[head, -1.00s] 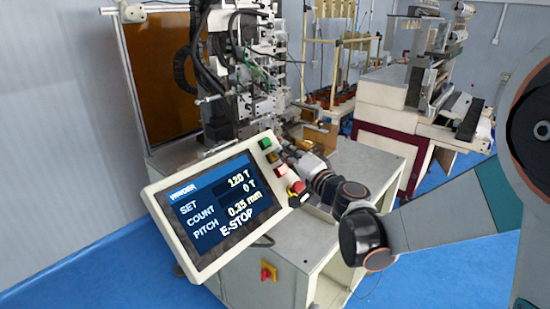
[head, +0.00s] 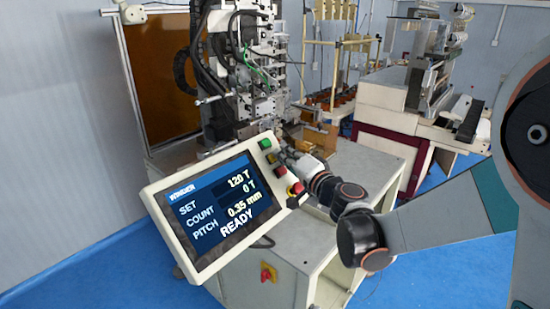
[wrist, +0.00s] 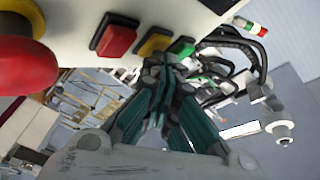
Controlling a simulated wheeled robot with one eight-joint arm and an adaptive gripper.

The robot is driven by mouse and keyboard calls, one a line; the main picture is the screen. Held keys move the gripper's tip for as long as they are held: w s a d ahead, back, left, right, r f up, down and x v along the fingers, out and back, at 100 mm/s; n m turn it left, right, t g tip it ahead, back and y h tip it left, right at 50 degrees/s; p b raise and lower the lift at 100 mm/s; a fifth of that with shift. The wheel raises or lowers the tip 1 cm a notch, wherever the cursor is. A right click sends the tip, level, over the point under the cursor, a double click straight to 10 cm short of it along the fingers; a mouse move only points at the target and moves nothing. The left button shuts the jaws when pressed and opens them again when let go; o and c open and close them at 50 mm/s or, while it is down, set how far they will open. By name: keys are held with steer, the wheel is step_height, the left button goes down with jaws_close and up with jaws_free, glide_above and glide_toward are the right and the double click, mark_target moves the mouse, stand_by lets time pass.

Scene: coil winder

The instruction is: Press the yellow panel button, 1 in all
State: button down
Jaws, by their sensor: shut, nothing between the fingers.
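The winder panel (head: 163,214) stands tilted at the machine's front, its screen reading READY, 120 T set, count 0 T. A column of buttons runs along its right edge. The yellow button (head: 272,158) sits between the green button (head: 265,143) and the red button (head: 280,170). In the wrist view the yellow button (wrist: 155,44) is partly covered by my fingers. My gripper (wrist: 160,70) is shut and empty, its tips close to the yellow and green buttons. I cannot tell whether they touch. In the head view my gripper (head: 286,151) is just right of the buttons.
A red mushroom emergency stop (head: 297,188) on a yellow base sits below the red button, near my wrist. The winding head (head: 245,75) with cables stands behind the panel. A red and yellow switch (head: 268,273) is on the cabinet front. Blue floor is clear in front.

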stand_by(0.4)
steer(key=shift+s+d+r+p, duration=0.3)
steer(key=shift+s+d+r, duration=0.15)
steer(key=shift+r, duration=0.1)
steer(key=shift+d+r, duration=0.1)
